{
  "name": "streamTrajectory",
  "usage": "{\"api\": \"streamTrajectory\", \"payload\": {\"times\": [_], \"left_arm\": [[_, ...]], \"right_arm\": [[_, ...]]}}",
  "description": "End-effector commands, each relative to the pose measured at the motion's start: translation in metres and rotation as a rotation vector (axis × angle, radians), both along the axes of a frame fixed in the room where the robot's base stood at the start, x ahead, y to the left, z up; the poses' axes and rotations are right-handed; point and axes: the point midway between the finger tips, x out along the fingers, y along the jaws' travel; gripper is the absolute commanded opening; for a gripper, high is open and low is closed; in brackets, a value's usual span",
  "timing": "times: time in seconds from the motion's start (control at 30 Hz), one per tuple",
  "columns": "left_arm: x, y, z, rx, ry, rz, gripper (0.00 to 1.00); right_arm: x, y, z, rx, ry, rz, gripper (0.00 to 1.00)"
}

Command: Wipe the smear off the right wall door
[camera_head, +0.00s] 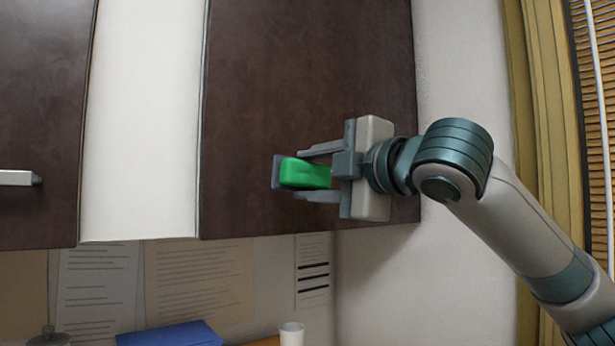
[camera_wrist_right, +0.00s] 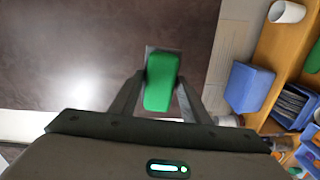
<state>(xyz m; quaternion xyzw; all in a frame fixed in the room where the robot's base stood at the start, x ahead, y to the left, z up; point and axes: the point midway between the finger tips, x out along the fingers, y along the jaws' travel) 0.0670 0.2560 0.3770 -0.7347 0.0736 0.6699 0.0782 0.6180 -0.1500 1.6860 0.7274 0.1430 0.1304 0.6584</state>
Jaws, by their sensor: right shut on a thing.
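The right wall door (camera_head: 308,75) is a dark brown panel in the middle of the head view; it also fills the upper left of the right wrist view (camera_wrist_right: 110,40). My right gripper (camera_head: 318,175) is in front of its lower part, coming from the right. It is shut on a green block-like wiper (camera_head: 305,174) with a grey pad (camera_head: 276,172) on its far end. The wiper also shows between the fingers in the right wrist view (camera_wrist_right: 160,82). The pad is close to the door; I cannot tell if it touches. I see no clear smear. My left gripper is not in view.
Another dark door (camera_head: 40,110) with a pale handle (camera_head: 18,178) is at the left, past a white panel (camera_head: 143,120). Below are pinned papers, a blue box (camera_head: 170,334) and a white cup (camera_head: 291,333). A window frame (camera_head: 545,110) stands at the right.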

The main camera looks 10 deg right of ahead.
Motion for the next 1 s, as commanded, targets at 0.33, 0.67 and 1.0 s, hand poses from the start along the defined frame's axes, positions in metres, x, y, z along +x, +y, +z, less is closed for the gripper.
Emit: {"api": "streamTrajectory", "payload": {"times": [0.33, 0.67, 1.0], "left_arm": [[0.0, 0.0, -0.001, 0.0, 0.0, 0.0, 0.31], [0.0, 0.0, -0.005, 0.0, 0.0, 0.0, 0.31], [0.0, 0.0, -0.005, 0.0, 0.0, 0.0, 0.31]], "right_arm": [[-0.004, -0.002, 0.0, 0.0, -0.001, 0.0, 0.24], [-0.024, -0.01, 0.0, 0.0, -0.001, 0.0, 0.24], [-0.028, -0.011, 0.0, 0.0, 0.0, 0.0, 0.24]]}}
